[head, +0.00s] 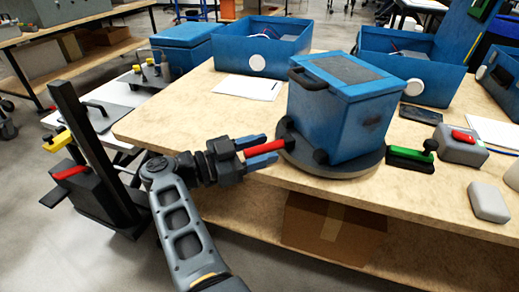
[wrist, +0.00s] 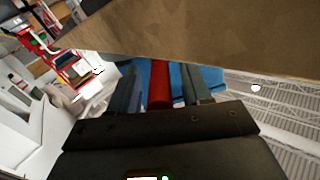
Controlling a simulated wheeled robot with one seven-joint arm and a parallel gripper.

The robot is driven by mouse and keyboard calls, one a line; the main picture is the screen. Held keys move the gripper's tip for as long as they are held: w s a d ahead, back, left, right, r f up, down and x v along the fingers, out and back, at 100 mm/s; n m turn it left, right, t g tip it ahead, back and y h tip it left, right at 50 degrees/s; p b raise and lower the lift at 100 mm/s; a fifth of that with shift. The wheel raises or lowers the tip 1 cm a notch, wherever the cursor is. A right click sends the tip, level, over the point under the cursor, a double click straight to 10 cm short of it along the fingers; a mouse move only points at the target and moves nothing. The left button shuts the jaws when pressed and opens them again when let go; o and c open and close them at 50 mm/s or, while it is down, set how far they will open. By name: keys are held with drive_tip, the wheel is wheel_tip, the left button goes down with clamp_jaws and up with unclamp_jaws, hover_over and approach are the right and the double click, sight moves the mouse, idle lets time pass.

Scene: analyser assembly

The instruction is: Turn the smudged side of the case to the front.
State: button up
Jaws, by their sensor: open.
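The blue case (head: 335,105) has a dark lid panel and a black handle. It stands upright on a round grey turntable (head: 340,170) near the table's front edge. A dark smudge (head: 372,122) shows on its right-hand face. A red bar (head: 258,150) sticks out at the turntable's left side; its far end meets black parts there. My gripper (head: 268,148) is open, with its two fingers on either side of the red bar. In the wrist view the red bar (wrist: 159,85) also lies between the fingers, with blue behind it. Contact with the bar cannot be told.
Right of the turntable are a green-topped black tool (head: 410,156), a grey box with a red top (head: 460,146) and a pale grey block (head: 488,202). Blue bins (head: 262,48) stand behind. White paper (head: 247,87) lies at the back left. Bare tabletop (head: 180,120) lies left.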

drive_tip(key=b+v, duration=0.1)
drive_tip(key=v, duration=0.6)
drive_tip(key=shift+s+a, duration=0.15)
drive_tip(key=shift+a, duration=0.2)
drive_tip(key=shift+c, duration=0.4)
